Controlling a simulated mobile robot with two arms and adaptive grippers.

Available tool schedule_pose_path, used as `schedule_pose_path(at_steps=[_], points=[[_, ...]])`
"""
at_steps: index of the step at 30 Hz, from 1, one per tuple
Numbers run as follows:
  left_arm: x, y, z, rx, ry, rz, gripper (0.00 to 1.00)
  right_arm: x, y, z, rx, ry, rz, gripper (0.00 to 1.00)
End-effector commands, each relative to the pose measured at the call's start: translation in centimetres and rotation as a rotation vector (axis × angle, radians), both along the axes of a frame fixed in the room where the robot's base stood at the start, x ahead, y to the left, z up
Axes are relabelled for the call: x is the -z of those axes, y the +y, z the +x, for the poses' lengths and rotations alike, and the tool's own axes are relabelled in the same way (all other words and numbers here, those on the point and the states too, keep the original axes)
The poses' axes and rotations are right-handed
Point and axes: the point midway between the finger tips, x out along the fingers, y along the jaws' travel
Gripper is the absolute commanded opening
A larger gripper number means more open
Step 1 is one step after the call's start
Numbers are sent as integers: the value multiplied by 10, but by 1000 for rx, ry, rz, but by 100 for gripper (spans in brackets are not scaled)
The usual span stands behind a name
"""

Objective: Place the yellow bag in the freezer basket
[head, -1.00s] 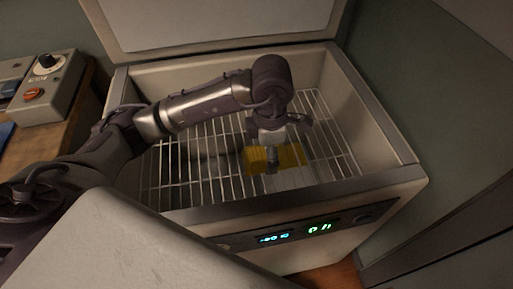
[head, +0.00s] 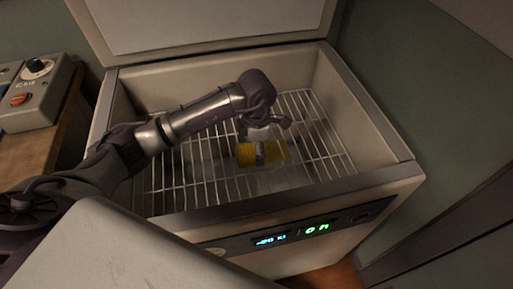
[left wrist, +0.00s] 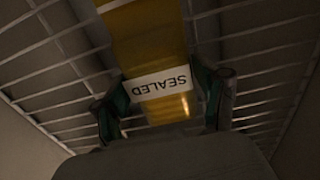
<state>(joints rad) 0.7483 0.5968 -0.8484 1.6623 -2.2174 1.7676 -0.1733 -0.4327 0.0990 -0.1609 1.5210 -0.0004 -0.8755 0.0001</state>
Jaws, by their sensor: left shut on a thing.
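The yellow bag (head: 246,155) shows in the head view below my left gripper (head: 259,155), inside the open chest freezer. In the left wrist view the yellow bag (left wrist: 150,45) carries a white label reading "SEALED" and lies between the two fingers of my left gripper (left wrist: 165,100). The left gripper is shut on the bag. The freezer basket (head: 180,178) is a wire rack of thin metal bars inside the freezer, and the bag is over its bars. Whether the bag rests on the bars I cannot tell. My right gripper is not in view.
The freezer's front rim (head: 290,195) and side walls surround the basket. Its lid (head: 200,25) stands open at the back. A wooden table (head: 35,150) with a grey control box (head: 38,95) is at the left. The basket's right part is bare.

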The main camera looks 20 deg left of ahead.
Motion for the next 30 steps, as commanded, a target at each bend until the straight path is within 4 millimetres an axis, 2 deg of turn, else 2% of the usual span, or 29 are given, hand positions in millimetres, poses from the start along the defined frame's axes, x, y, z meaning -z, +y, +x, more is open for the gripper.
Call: schedule_pose_path(at_steps=[8, 9, 13, 26, 30], points=[[2, 0, 0, 0, 0, 0, 34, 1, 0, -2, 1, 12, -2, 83], [2, 0, 0, 0, 0, 0, 75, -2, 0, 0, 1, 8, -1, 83], [2, 0, 0, 0, 0, 0, 97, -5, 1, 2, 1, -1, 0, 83], [-1, 0, 0, 0, 0, 0, 97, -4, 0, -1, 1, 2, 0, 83], [-22, 0, 1, 1, -5, 0, 97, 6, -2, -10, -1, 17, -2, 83]])
